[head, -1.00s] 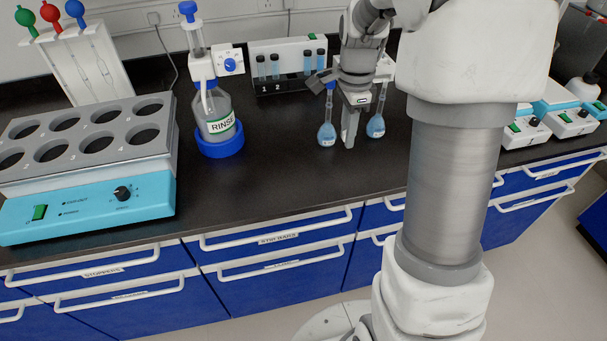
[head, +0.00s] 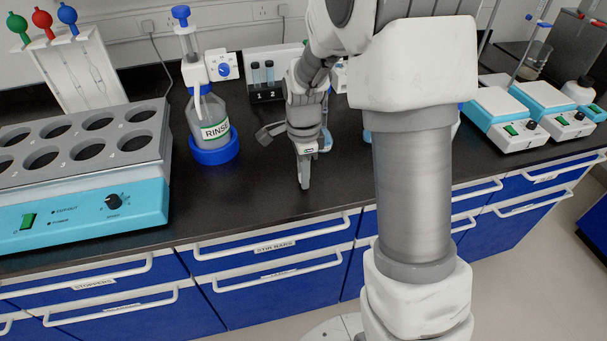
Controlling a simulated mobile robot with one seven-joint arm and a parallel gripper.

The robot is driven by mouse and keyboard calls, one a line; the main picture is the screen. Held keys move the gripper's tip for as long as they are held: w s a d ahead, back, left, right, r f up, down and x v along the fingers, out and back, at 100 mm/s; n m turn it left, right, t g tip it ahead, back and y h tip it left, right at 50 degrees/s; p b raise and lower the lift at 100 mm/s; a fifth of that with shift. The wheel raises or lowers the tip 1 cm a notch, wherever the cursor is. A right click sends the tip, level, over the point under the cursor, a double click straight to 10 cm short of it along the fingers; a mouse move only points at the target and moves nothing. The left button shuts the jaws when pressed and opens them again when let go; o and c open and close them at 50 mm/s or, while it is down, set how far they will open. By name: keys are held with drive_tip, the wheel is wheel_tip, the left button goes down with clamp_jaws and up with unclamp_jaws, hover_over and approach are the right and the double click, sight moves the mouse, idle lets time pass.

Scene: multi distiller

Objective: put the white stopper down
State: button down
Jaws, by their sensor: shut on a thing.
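My gripper (head: 304,182) points straight down over the dark bench top (head: 240,195), between the rinse bottle and my arm column. Its fingers are together, and their tips are at or just above the bench surface; I cannot tell whether they touch it. The white stopper is not distinguishable: what the jaws hold is hidden by the fingers at this size. A flask with blue liquid (head: 326,140) stands just behind my gripper, partly covered. Another flask (head: 367,135) is mostly hidden behind my arm.
The rinse bottle (head: 210,125) stands in a blue base left of my gripper. A turquoise block with round wells (head: 85,203) fills the left. Bench in front of the rinse bottle is clear.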

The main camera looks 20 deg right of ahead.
drive_tip(key=shift+f, duration=0.1)
drive_tip(key=c, duration=0.8)
unclamp_jaws()
drive_tip(key=shift+o, duration=0.2)
wheel_tip(320, 180, up, 12)
drive_tip(key=p, duration=0.2)
drive_tip(key=s+r+n+t, duration=0.2)
drive_tip(key=s+r+n, duration=0.3)
drive_tip(key=s+n, duration=0.4)
drive_tip(key=s+r+n+t, duration=0.3)
drive_tip(key=s+r+n, duration=0.2)
drive_tip(key=s+n, duration=0.4)
drive_tip(key=shift+s+t, duration=0.3)
drive_tip(key=shift+s, duration=0.95)
